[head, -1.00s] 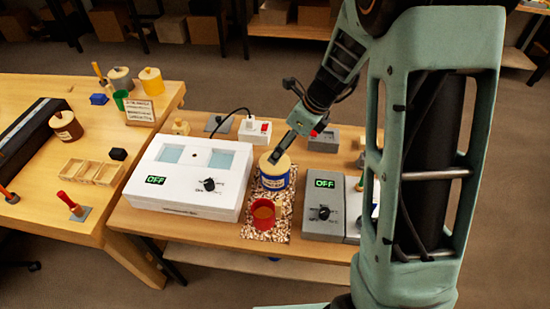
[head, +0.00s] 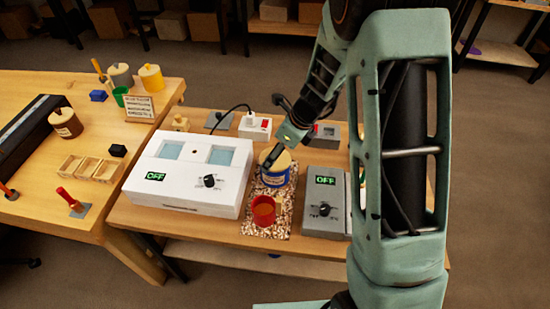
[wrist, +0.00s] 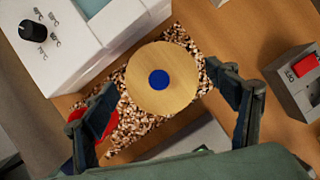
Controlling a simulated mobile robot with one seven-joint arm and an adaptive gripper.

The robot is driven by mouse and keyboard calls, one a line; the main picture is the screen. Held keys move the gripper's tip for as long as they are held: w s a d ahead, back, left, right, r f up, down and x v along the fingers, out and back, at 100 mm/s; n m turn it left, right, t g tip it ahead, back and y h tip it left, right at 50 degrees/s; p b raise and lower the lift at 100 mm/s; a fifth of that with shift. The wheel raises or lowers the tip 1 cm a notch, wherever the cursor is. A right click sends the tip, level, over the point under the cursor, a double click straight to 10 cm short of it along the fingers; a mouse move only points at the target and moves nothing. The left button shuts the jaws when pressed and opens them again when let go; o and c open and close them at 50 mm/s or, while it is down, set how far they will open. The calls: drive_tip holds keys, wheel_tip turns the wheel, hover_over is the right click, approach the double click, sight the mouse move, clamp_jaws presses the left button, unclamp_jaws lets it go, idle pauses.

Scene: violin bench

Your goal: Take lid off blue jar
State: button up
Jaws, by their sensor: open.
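The blue jar (head: 279,176) stands upright on a speckled mat (head: 284,207) in the head view. Its pale wooden lid (head: 273,160) is on it. In the wrist view the round lid (wrist: 161,79) has a blue dot (wrist: 159,80) at its centre and hides the jar body. My gripper (wrist: 167,92) is open, with one finger on each side of the lid. In the wrist view the fingers look apart from the lid's rim. In the head view my gripper is over the jar and partly covers the lid; I cannot tell its exact height.
A red cup (head: 264,211) stands just in front of the jar. A white box with a knob (head: 190,173) is to the left, and a grey box (head: 323,205) reading OFF to the right. A power strip with a red switch (head: 255,127) lies behind.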

drive_tip(key=shift+s+f, duration=0.1)
drive_tip(key=shift+s, duration=0.15)
clamp_jaws()
drive_tip(key=shift+d, duration=0.1)
idle(0.4)
